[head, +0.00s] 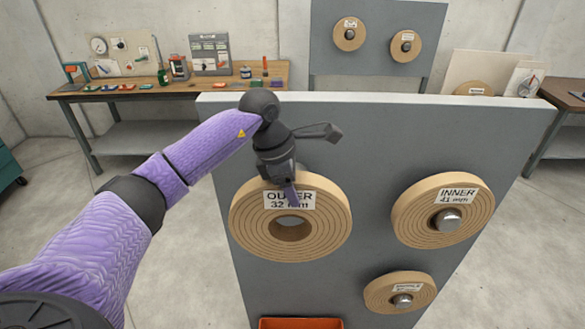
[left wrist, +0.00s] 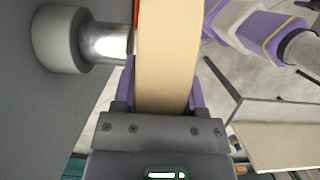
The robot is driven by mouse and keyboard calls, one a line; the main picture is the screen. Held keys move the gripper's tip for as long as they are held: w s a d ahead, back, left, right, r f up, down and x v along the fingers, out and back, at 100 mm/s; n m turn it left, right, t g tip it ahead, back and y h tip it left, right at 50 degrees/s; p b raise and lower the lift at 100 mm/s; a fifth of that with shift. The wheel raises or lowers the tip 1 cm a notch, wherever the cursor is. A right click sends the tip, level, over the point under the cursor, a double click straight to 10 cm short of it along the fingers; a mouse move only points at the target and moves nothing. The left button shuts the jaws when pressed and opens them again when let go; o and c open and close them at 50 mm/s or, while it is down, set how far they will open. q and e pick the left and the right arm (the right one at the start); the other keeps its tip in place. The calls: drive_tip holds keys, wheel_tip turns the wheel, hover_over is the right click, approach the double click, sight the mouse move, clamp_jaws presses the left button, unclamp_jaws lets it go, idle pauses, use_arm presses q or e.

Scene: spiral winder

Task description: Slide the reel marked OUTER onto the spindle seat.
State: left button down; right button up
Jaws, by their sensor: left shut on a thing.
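The reel marked OUTER 32 mm (head: 250,225) is a wide tan ring with its label facing me. It is upright in front of the grey panel (head: 330,120). In the left wrist view the reel's tan edge (left wrist: 168,50) lies between the fingers. There, a silver spindle (left wrist: 108,42) with a pale grey collar (left wrist: 58,40) stands out from the panel, its front end close to the reel's back. I cannot tell whether it enters the bore. My right gripper is out of view.
A reel marked INNER (head: 415,215) and a smaller reel (head: 378,294) hang on silver pegs at the panel's right. An orange bin (head: 300,323) is below. A workbench (head: 150,93) and a rear board with two reels (head: 378,20) stand behind.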

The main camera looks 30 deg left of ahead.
use_arm(q)
drive_tip(key=s+d+r+p, duration=0.1)
drive_tip(key=s+d, duration=0.3)
drive_tip(key=s, duration=0.4)
drive_tip(key=shift+d+p, duration=0.4)
drive_tip(key=shift+p, duration=0.3)
